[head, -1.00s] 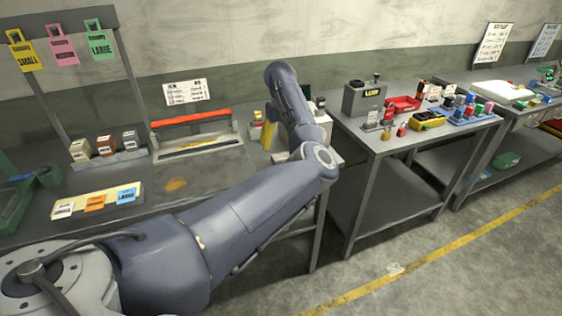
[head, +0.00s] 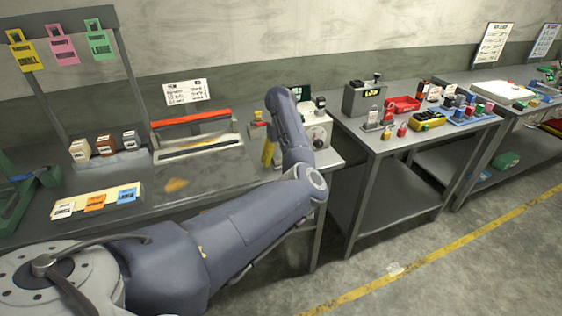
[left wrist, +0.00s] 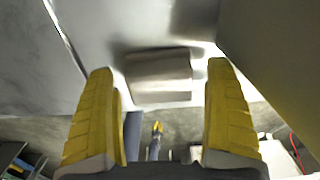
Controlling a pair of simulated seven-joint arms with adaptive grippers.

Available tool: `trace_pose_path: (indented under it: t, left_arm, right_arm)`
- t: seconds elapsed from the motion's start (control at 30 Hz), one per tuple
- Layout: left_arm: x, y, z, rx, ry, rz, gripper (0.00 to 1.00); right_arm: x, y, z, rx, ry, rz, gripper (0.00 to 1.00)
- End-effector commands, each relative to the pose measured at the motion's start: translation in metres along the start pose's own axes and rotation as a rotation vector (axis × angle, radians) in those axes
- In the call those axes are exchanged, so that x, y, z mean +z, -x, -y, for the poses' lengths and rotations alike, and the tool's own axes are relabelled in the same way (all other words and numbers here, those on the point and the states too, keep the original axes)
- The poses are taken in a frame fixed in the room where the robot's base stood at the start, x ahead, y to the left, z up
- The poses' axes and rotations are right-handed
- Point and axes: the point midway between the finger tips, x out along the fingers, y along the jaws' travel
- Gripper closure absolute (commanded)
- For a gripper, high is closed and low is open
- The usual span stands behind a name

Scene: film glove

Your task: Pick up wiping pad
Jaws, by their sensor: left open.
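A pale grey block with a smooth face, which looks like the wiping pad (left wrist: 158,76), lies on the grey metal surface in the left wrist view. I cannot be certain what it is. In the head view I cannot make it out behind my left arm. My left gripper (left wrist: 160,70) is open, with one yellow finger on each side of the block and gaps between. In the head view one yellow finger of my left gripper (head: 267,152) shows beside my arm, low over the right end of the bench. My right gripper is not in view.
A sealer with a red bar (head: 190,118) stands at the back of the bench (head: 215,175). A device with a dial (head: 316,132) stands close right of my left arm. Small boxes (head: 106,146) and a label tray (head: 97,201) are at left. An orange smear (head: 176,185) marks the bench.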

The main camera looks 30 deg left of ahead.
Motion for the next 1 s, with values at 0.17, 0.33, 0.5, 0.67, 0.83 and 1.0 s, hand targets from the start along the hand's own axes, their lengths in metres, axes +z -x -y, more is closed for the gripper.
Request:
trace_pose_path:
  t: [0.17,0.33,0.5,0.67,0.83,1.0]
  left_arm:
    - [0.0001,0.0002,0.0001,0.0,0.0,0.0,0.13]
    - [0.0,0.0003,0.0001,0.0,0.0,0.0,0.3]
    - [0.0,0.0004,0.0001,-0.001,0.0,0.0,0.5]
    - [0.0,0.0004,0.0002,-0.001,0.0,0.0,0.69]
    - [0.0,0.0006,0.0002,-0.001,0.0,0.0,0.7]
    - [0.0001,0.003,0.0004,-0.001,0.0,0.0,0.7]
  right_arm:
    - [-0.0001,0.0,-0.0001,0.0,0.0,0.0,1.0]
    - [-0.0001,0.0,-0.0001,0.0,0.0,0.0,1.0]
    - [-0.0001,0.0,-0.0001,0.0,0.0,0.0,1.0]
    - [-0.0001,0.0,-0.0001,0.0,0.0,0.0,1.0]
    - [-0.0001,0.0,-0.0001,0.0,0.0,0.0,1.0]
    - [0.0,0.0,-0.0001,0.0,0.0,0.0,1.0]
